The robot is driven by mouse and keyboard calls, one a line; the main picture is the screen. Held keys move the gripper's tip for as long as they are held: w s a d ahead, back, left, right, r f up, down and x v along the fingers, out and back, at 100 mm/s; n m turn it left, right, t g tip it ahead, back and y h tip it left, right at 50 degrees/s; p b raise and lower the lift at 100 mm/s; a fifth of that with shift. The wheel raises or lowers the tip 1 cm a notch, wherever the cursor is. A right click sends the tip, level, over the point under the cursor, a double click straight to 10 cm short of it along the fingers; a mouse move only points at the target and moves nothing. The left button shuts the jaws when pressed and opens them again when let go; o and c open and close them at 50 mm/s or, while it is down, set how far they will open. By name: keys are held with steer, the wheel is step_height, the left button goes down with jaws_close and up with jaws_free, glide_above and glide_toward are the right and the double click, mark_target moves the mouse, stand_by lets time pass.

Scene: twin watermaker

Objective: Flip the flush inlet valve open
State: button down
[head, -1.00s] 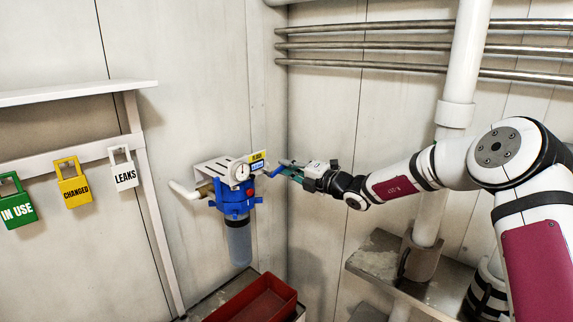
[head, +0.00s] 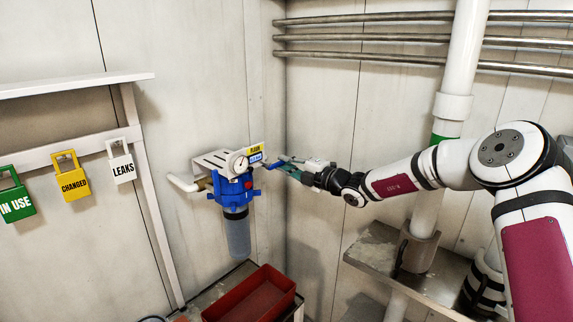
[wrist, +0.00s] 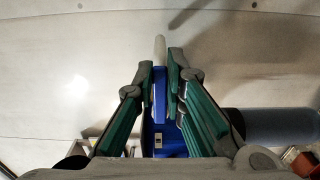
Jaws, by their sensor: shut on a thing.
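The blue filter unit (head: 236,184) hangs from a bracket on the left wall, near the corner. Yellow and blue labels (head: 256,152) sit at its upper right; the yellow one seems to read FLUSH. My gripper (head: 271,165) reaches in from the right, beside the labels. In the wrist view my gripper (wrist: 160,77) has its two green-and-grey fingers shut on a narrow blue handle (wrist: 159,95), one on each side. A pale rod-like end sticks out beyond the tips. The valve body is mostly hidden, and the handle's angle is hard to tell.
A pressure gauge (head: 238,163) and white pipe (head: 183,182) are close by. A red tray (head: 250,296) stands below. Hanging tags (head: 70,178) are at left. A metal shelf (head: 400,268) and vertical pipe (head: 455,110) stand near my arm.

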steer(key=c, duration=1.9)
jaws_free()
steer(key=shift+f, duration=0.1)
steer(key=v, duration=1.2)
